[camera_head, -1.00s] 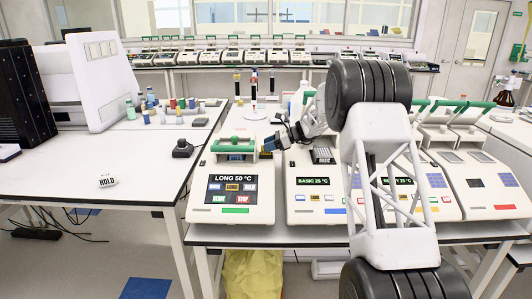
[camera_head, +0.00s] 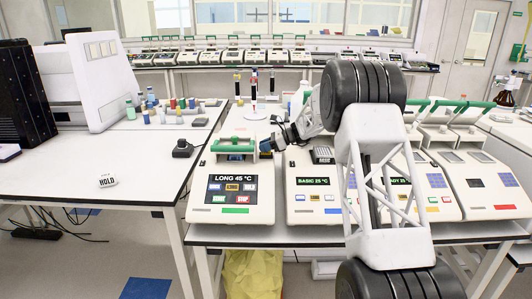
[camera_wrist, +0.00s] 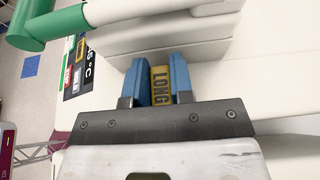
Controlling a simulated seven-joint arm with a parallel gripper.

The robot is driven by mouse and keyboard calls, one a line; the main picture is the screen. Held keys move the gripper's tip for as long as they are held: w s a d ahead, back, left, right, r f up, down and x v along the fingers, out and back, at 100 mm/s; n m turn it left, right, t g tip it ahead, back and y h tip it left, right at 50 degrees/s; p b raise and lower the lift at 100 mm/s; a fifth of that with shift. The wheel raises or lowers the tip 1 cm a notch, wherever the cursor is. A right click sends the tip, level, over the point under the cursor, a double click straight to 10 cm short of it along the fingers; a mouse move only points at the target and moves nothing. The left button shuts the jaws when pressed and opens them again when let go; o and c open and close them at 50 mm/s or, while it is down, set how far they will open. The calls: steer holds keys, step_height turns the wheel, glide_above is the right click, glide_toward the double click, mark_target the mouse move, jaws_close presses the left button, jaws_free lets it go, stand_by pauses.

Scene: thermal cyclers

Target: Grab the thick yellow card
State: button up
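The thick yellow card (camera_wrist: 160,86), marked LONG, is between the two blue fingers of my gripper (camera_wrist: 161,72) in the wrist view. It fills the gap and seems to touch both fingers. In the head view my gripper (camera_head: 267,147) is at the right side of the leftmost cycler's green-handled lid; the card cannot be made out there. That cycler (camera_head: 226,213) has a screen reading LONG 45 °C, and its pale lid (camera_wrist: 180,35) is just beyond the fingertips in the wrist view.
A second cycler (camera_head: 309,218), reading BASIC 25 °C, stands to the right. My arm hides part of the cyclers further right. A HOLD label (camera_head: 108,181) lies on the mostly clear left table (camera_head: 60,175).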

jaws_close()
steer(key=shift+r, duration=0.1)
steer(key=shift+r, duration=1.75)
steer(key=s+d+r, duration=0.1)
steer(key=s+d, duration=0.2)
steer(key=s, duration=1.2)
steer(key=shift+s, duration=0.35)
steer(key=shift+r, duration=0.15)
